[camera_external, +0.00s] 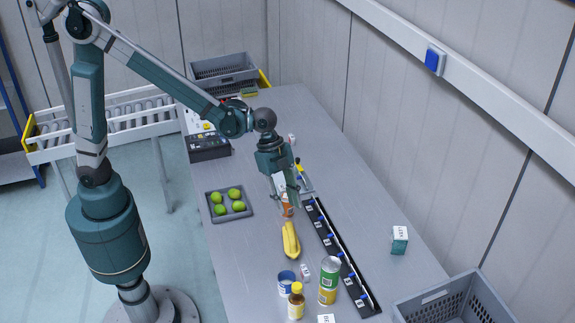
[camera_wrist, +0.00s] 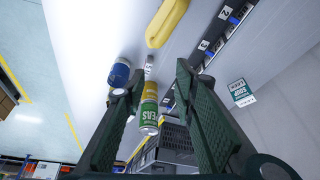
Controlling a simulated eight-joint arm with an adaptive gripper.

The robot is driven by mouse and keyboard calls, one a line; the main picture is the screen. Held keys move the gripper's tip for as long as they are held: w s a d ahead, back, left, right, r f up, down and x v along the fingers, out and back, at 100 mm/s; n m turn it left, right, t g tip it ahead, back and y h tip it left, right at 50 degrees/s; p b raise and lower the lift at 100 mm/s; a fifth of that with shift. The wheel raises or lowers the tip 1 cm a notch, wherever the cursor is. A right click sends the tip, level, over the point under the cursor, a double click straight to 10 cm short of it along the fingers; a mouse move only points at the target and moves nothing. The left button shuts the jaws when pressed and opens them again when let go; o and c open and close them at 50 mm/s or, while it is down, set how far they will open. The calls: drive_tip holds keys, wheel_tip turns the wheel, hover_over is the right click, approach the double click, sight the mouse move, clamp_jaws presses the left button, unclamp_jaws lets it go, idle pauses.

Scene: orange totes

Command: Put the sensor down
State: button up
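My gripper (camera_external: 288,196) hangs over the middle of the table, pointing down, close to an orange item (camera_external: 287,209). In the wrist view its two fingers (camera_wrist: 157,80) stand apart, with nothing seen gripped between them. I cannot tell for sure which thing is the sensor. A small white item (camera_external: 305,271) lies on the table between the banana and the cans; it also shows in the wrist view (camera_wrist: 148,66), beyond the fingertips. A white piece (camera_external: 280,183) shows beside the gripper, partly hidden by it.
A black numbered strip (camera_external: 341,256) runs along the right side. A tray (camera_external: 247,211) of green fruit is left. A soup box (camera_external: 400,240) stands right.

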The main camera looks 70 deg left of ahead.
drive_tip(key=s+a+r+n+t+y, duration=0.1)
drive_tip(key=s+a+r+n, duration=0.3)
drive_tip(key=a, duration=0.5)
drive_tip(key=s+a+r+n+t+y, duration=0.1)
drive_tip(key=s+a+r+n+t, duration=0.15)
drive_tip(key=s+a, duration=0.45)
drive_tip(key=s+a+r+n+t, duration=0.1)
drive_tip(key=s+a+r+n, duration=0.3)
drive_tip(key=a, duration=0.6)
drive_tip(key=s+a+n+t+y, duration=0.1)
drive_tip(key=s+a+n+y, duration=0.1)
drive_tip(key=s+a, duration=0.6)
drive_tip(key=shift+s+f+n, duration=0.35)
drive_tip(key=shift+s+n, duration=0.4)
drive_tip(key=shift+n, duration=0.1)
drive_tip(key=shift+f, duration=0.1)
drive_tip(key=shift+f+b, duration=1.8)
drive_tip(key=shift+b, duration=0.05)
